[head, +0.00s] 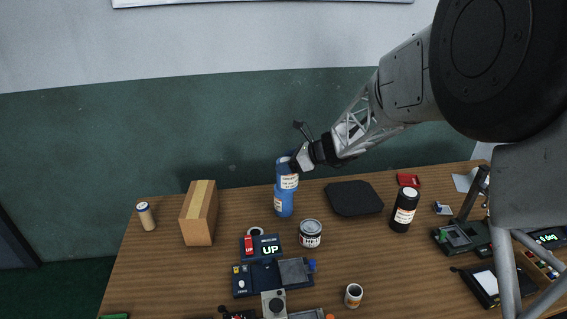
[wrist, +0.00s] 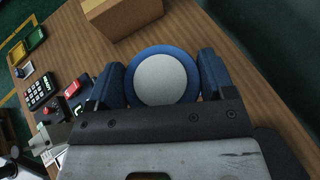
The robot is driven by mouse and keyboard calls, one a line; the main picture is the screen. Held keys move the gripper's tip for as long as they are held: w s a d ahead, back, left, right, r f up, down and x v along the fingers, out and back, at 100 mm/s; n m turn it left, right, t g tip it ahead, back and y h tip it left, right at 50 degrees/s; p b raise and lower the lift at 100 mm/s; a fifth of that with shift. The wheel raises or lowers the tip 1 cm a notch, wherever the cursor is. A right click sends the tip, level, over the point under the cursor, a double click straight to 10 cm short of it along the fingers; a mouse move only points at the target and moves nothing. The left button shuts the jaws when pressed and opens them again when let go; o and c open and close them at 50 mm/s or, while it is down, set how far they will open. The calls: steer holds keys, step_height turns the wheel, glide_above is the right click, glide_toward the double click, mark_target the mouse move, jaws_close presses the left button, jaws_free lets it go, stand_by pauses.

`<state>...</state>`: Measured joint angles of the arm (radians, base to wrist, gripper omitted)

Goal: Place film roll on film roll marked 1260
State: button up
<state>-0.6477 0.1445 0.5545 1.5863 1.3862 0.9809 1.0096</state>
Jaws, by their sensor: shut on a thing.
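My gripper (head: 297,163) is shut on a blue film roll (head: 288,181) with a white label. In the wrist view the held roll (wrist: 161,78) shows its round white top and blue rim between the two fingers. A second blue film roll (head: 284,206) with a label stands upright on the table directly below the held one. The two look lined up in the head view, and I cannot tell whether they touch fully. The label numbers are too small to read. The lower roll is hidden in the wrist view.
A cardboard box (head: 198,218) stands to the left. A paint can (head: 310,233) and a device reading UP (head: 268,249) are in front. A black tray (head: 354,198) and black bottle (head: 404,210) are to the right. A small beige can (head: 146,216) stands far left.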

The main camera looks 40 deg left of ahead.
steer(key=w+a, duration=0.4)
steer(key=shift+w+a+f, duration=0.15)
steer(key=shift+a+f, duration=0.1)
steer(key=shift+f, duration=1.75)
steer(key=shift+f, duration=0.15)
steer(key=o, duration=1.1)
